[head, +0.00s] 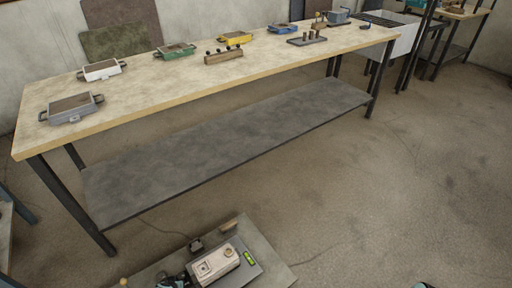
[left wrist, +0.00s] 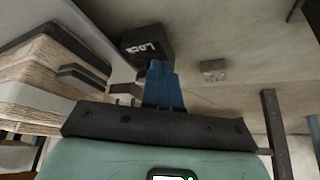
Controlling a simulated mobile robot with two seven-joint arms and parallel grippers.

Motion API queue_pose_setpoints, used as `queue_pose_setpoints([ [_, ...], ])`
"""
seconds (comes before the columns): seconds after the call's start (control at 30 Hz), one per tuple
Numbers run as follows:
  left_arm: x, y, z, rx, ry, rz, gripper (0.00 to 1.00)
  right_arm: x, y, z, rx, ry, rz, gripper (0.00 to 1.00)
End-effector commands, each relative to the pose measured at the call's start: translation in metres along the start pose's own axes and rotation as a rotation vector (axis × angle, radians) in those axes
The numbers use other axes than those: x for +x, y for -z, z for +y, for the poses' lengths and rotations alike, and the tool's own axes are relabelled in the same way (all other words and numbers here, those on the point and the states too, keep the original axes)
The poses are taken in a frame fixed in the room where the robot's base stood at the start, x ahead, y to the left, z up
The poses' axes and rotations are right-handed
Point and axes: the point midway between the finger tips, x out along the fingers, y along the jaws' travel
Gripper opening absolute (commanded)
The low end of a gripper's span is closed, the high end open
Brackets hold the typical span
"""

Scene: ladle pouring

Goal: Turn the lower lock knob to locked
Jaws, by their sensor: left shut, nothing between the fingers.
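In the left wrist view, a black block (left wrist: 148,43) with white letters that read LOCK stands just beyond my left gripper (left wrist: 162,68). The blue fingers are together with nothing between them, and their tips overlap the block's lower right in the picture. I cannot tell whether they touch it, whether it is the lower lock knob, or how the knob is turned. In the head view, a pale box-shaped device (head: 214,264) sits on a grey board at the bottom. Part of my left arm shows beside it, but the fingertips are not clear.
A small grey plate (left wrist: 213,69) lies on the surface right of the fingers. A green level (head: 249,258) lies beside the device, and a dark fitting (head: 196,245) stands behind it. A long workbench (head: 140,113) bears several trays. Open floor lies to the right.

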Motion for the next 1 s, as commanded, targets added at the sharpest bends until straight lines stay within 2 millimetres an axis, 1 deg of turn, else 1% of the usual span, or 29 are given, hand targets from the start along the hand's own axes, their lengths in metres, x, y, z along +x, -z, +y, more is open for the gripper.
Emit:
queue_pose_setpoints([
  [0.27,0.0009,0.0009,-0.0040,0.002,0.000,-0.001,0.00,0.0000,0.0000,-0.0001,0.000,0.000,0.000,0.00],
  [0.67,0.0010,0.0015,-0.0049,0.000,0.000,0.000,0.00,0.0000,0.0001,-0.0001,0.000,0.000,0.000,0.00],
  [1.0,-0.0037,-0.0051,-0.0077,-0.001,0.000,0.000,0.00,-0.0068,-0.0030,0.0001,0.000,0.000,-0.001,0.00],
])
